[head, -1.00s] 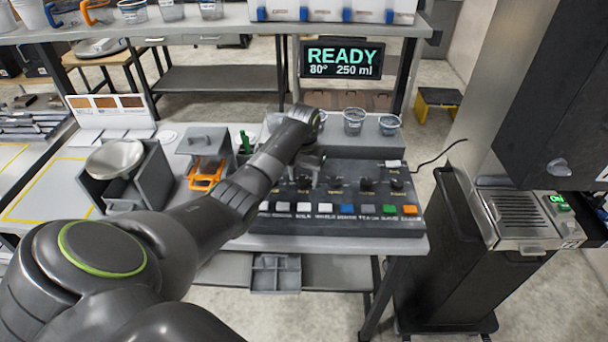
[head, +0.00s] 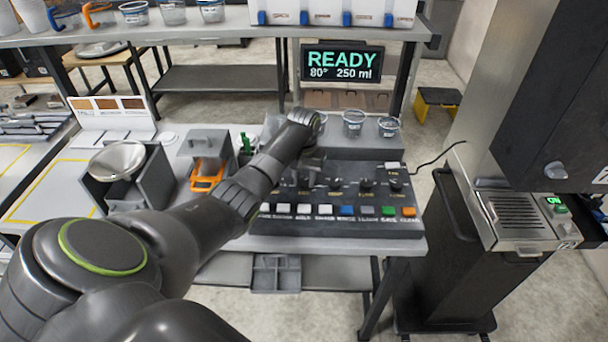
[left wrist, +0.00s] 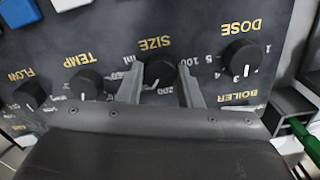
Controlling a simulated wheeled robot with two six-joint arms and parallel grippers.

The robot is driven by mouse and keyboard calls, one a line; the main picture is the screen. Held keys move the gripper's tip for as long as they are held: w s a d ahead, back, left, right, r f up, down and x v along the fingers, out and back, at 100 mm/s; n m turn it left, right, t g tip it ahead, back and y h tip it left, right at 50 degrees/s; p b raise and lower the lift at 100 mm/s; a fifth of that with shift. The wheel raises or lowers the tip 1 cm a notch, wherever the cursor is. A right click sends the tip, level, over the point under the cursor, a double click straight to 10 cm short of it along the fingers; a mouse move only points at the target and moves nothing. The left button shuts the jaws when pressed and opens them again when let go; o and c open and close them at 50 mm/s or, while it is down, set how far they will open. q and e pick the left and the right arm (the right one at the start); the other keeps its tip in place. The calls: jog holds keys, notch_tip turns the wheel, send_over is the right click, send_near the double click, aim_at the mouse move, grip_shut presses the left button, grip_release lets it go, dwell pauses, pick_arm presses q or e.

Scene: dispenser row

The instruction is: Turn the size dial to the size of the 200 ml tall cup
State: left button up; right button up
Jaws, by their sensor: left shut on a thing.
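The size dial (left wrist: 160,72) is a round black knob under the yellow word SIZE in the left wrist view. My left gripper (left wrist: 160,84) is shut on it, one grey finger on each side. The dial's white mark points toward the bottom of that view, and the numbers around it are partly hidden by the fingers. In the head view my left gripper (head: 308,167) is over the dark control panel (head: 262,226), and my arm partly covers it. The display (head: 342,63) reads READY, 80° and 250 ml. I cannot tell which cup is the 200 ml tall one.
The dose dial (left wrist: 240,55) and temp dial (left wrist: 87,83) flank the size dial. Coloured buttons (head: 347,210) line the panel's front. Clear cups (head: 353,122) stand on the grey ledge behind it. A metal bowl (head: 118,158) sits at the left.

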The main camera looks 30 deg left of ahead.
aim_at(304, 181)
pick_arm(q)
jog(key=n+p, duration=0.4)
jog(key=shift+r, duration=0.25)
jog(key=shift+f+n+p, duration=0.15)
jog(key=shift+n+p, duration=0.95)
jog(key=shift+n, duration=0.7)
jog(key=shift+w, duration=0.1)
jog(key=o, duration=1)
jog(key=shift+f, duration=0.1)
notch_tip(304, 181, up, 18)
jog(key=shift+f+b, duration=0.25)
jog(key=shift+b, duration=0.85)
